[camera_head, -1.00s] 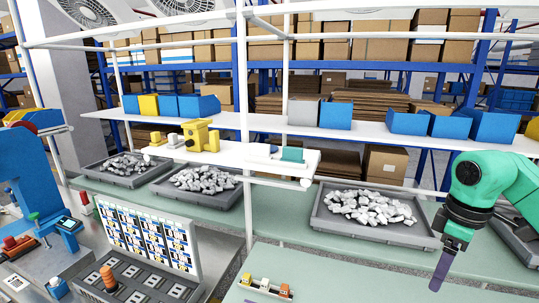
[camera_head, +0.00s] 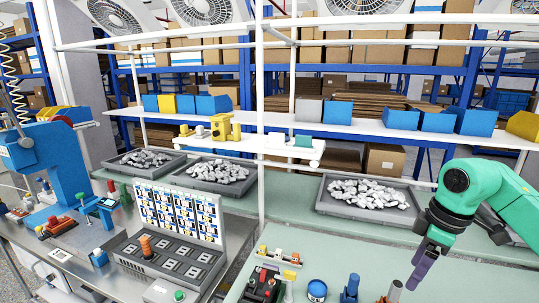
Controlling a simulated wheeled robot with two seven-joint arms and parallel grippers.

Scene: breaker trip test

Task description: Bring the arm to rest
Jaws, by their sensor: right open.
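My right arm (camera_head: 478,195) is green and comes in from the right edge. My right gripper (camera_head: 424,260) hangs from it, dark grey with purple fingers pointing down. It is open, with nothing seen between its fingers. It is above the right part of the green bench, in front of the right-hand tray of grey parts (camera_head: 368,193) and apart from it. My left gripper is not in view.
A blue press machine (camera_head: 62,165) stands at the left. A test fixture (camera_head: 170,262) with a printed panel (camera_head: 180,213) is beside it. Several small tools and a red-black item (camera_head: 262,287) stand at the front edge, below and left of the gripper. Trays of grey parts line the back.

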